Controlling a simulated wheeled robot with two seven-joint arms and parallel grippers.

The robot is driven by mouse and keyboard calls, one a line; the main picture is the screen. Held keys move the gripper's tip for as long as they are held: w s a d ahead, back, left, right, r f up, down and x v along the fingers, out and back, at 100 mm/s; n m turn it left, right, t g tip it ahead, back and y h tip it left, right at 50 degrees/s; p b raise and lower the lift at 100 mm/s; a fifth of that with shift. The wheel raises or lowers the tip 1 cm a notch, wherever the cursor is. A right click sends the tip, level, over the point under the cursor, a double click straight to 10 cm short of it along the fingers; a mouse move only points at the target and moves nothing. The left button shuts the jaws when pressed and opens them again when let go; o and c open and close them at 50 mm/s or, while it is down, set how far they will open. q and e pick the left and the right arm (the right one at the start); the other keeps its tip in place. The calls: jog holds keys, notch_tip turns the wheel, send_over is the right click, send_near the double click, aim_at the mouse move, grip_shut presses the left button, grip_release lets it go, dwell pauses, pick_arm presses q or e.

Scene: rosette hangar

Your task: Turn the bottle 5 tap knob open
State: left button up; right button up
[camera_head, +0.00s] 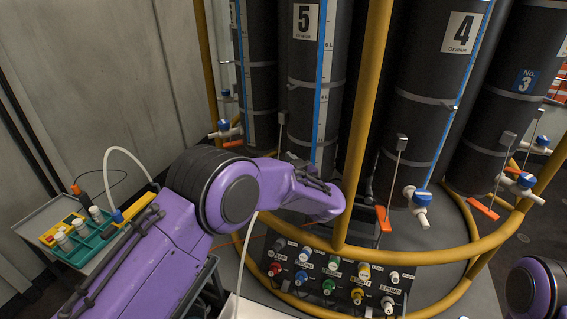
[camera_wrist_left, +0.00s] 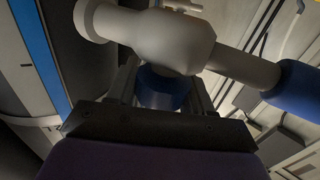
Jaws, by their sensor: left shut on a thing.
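Bottle 5 (camera_head: 303,80) is a tall dark cylinder with a white "5" label and a blue stripe, standing behind the yellow frame. Its tap is hidden behind my left arm in the head view. In the left wrist view, a pale tap body (camera_wrist_left: 172,40) crosses above my left gripper (camera_wrist_left: 160,86). The blue tap knob (camera_wrist_left: 160,94) sits between the two dark fingers, which are shut on it. The knob's far side is hidden by the tap body. My right gripper is out of view.
A yellow tubular frame (camera_head: 362,115) rises close to my left forearm. Bottle 4 (camera_head: 438,75) stands to the right, with a blue-and-white tap (camera_head: 418,200). A panel of coloured connectors (camera_head: 335,278) is below. A cart with a teal rack (camera_head: 88,243) stands at left.

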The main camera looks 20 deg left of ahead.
pick_arm(q)
jog(key=o, duration=1)
jog(key=shift+w+a+f, duration=0.1)
jog(key=shift+c, duration=0.2)
